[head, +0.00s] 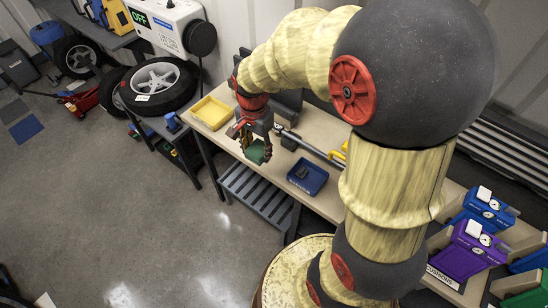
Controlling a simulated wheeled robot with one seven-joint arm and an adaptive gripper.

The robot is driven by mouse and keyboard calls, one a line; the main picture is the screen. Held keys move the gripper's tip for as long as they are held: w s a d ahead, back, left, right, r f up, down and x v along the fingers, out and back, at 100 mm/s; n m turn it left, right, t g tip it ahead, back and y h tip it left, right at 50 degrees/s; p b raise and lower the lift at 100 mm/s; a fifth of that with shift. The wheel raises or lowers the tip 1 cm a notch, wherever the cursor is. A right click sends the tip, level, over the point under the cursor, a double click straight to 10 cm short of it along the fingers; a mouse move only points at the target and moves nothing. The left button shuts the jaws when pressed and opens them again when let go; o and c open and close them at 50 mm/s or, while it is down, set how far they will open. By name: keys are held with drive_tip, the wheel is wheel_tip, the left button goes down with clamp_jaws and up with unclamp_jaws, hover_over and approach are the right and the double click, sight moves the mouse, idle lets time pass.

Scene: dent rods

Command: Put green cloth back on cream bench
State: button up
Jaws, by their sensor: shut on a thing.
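My gripper (257,143) is at the centre left of the head view, pointing down near the front edge of the cream bench (227,138). It is shut on the green cloth (257,153), a small dark green piece that shows just below the fingers. The cloth looks held at or a little above the bench's front edge; I cannot tell whether it touches the bench. The fingers hide part of the cloth.
A yellow tray (211,112) sits on the bench left of my gripper, and a blue tray (307,176) to its right. A dark bar tool (310,148) lies behind. Blue (488,207) and purple (470,250) cases stand far right. A slatted shelf (258,194) is below.

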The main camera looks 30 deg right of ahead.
drive_tip(key=s+f, duration=0.2)
drive_tip(key=s, duration=0.2)
drive_tip(key=b, duration=0.4)
hover_over(273, 158)
drive_tip(key=shift+m, duration=0.3)
drive_tip(key=f, duration=0.9)
drive_tip(key=shift+s+a+f, duration=0.15)
drive_tip(key=shift+s+f, duration=0.1)
drive_tip(key=shift+f, duration=0.15)
drive_tip(key=shift+w+f, duration=0.1)
drive_tip(key=shift+f, duration=0.1)
drive_tip(key=shift+w+d+f+b, duration=0.15)
drive_tip(key=shift+f+b, duration=0.3)
drive_tip(key=shift+f, duration=1.1)
drive_tip(key=shift+f, duration=0.1)
drive_tip(key=o, duration=1)
